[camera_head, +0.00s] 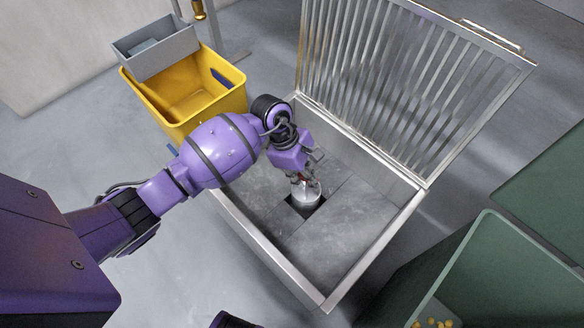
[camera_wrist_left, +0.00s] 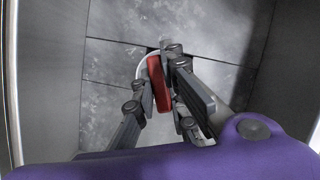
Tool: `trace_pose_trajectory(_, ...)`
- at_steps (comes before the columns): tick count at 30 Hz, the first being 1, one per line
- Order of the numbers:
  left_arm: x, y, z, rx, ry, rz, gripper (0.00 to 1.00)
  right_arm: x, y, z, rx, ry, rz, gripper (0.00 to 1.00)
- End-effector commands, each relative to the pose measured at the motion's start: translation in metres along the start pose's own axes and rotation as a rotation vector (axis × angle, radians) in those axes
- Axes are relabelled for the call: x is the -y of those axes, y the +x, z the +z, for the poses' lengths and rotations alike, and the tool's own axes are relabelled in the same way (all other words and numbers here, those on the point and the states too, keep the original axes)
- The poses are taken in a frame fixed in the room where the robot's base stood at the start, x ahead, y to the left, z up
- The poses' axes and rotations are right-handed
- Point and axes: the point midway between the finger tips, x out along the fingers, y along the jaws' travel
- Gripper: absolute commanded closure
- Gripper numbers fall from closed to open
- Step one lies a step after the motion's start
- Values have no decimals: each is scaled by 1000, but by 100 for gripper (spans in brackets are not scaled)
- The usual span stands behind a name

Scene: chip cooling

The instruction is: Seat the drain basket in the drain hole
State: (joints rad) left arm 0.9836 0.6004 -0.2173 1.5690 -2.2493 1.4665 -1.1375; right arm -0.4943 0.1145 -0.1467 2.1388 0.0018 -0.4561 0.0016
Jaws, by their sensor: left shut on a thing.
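The drain basket (camera_head: 306,196) is a light metal cup at the drain hole (camera_head: 294,207), a dark square opening in the floor of the metal trough. The basket stands about upright over the hole; I cannot tell how deep it sits. My left gripper (camera_head: 304,178) is above the basket, shut on its handle. In the left wrist view the fingers of the gripper (camera_wrist_left: 160,95) close around the red handle (camera_wrist_left: 157,84). A pale rim of the basket (camera_wrist_left: 141,68) shows behind it, and the rest is hidden. My right gripper is not in view.
The trough's metal rim (camera_head: 272,262) surrounds the work area. A slatted metal grate (camera_head: 400,75) stands raised along its far side. A yellow bin (camera_head: 212,102) with a grey tray (camera_head: 157,47) stands at the back left. A green container (camera_head: 490,262) is at the lower right.

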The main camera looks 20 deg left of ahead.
Motion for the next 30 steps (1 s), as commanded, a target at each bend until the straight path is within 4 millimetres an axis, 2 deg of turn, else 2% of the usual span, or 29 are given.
trace_pose_trajectory(3, -1, 25, -8, 4, -1, -1, 100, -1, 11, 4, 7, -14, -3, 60)
trace_pose_trajectory(10, -2, 46, -18, 2, 0, 2, 100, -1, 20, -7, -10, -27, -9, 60)
trace_pose_trajectory(15, -2, 70, -27, 3, 0, 2, 100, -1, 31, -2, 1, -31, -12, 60)
trace_pose_trajectory(27, -3, 74, -30, 0, 4, 4, 100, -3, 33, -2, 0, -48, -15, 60)
trace_pose_trajectory(28, -3, 74, -30, -1, 3, 4, 87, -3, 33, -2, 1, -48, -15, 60)
trace_pose_trajectory(30, -3, 73, -29, 0, 3, 4, 78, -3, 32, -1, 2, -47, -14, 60)
